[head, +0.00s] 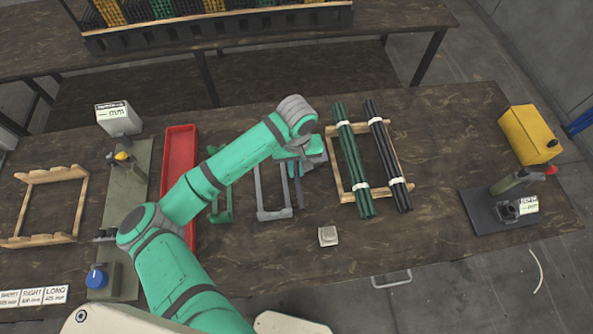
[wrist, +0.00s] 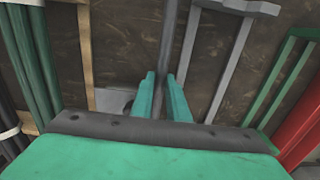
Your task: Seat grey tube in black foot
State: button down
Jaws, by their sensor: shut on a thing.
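My gripper (head: 296,166) is low over the middle of the bench, beside a grey frame. In the wrist view its two teal fingers (wrist: 161,85) are shut on a grey tube (wrist: 168,35). The tube also shows in the head view (head: 300,192), along the right side of the frame; I cannot tell whether it is clear of the bench. Its far end is hidden by the gripper. At the right, a black base (head: 477,214) carries a small dark upright fixture with a white label. I cannot tell whether this is the black foot.
The grey frame (head: 260,205) lies close to the tube. A wooden rack (head: 338,182) with green and black tubes is to the right. A pale block (head: 328,236) sits in front. A red tray (head: 180,150) is left, and a yellow container (head: 528,135) right. The bench between rack and black base is clear.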

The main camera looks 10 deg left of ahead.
jog(key=shift+f, duration=0.85)
jog(key=shift+f, duration=0.1)
jog(key=c, duration=2)
grip_release()
